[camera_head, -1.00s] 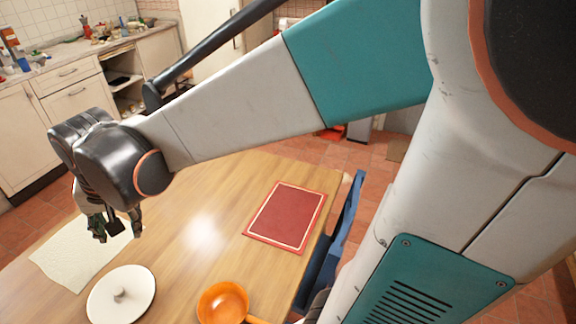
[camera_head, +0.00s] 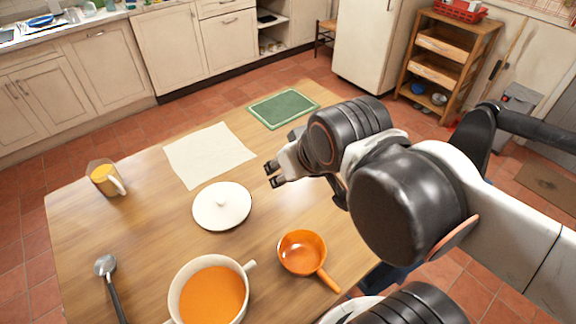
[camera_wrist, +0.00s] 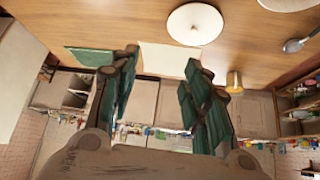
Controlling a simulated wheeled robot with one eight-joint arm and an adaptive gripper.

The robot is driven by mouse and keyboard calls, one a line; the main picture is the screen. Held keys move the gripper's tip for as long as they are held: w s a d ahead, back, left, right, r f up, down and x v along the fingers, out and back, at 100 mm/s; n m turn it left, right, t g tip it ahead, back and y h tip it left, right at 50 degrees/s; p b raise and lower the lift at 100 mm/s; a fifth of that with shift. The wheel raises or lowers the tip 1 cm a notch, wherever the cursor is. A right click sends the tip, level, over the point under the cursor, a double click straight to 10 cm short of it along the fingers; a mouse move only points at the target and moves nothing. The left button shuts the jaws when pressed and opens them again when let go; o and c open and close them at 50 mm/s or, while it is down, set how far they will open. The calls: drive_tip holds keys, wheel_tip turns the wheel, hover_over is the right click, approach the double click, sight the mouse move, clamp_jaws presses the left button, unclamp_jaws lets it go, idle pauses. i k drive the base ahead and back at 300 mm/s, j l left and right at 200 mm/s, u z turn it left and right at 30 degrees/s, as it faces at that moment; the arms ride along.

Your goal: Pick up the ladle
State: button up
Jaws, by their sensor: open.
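The ladle (camera_head: 106,266) lies on the wooden table (camera_head: 150,245) at the lower left in the head view. Its round grey bowl points away from me, and its dark handle runs off the bottom edge. In the wrist view the ladle (camera_wrist: 295,45) shows at the upper right, partly cut off. My gripper (camera_head: 272,174) is open and empty above the table, right of the white lid and well away from the ladle. In the wrist view my gripper (camera_wrist: 160,66) shows its two green fingers spread apart, with nothing between them.
A white pot (camera_head: 246,290) of orange contents stands right of the ladle. An orange pan (camera_head: 302,252), a white lid (camera_head: 222,205), a yellow mug (camera_head: 106,180), a pale cloth (camera_head: 208,153) and a green mat (camera_head: 283,107) are also on the table. Bare table surrounds the ladle's bowl.

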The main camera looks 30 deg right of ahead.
sight(106, 265)
drive_tip(key=u, duration=1.55)
drive_tip(key=z, duration=1.65)
drive_tip(key=u, duration=1.65)
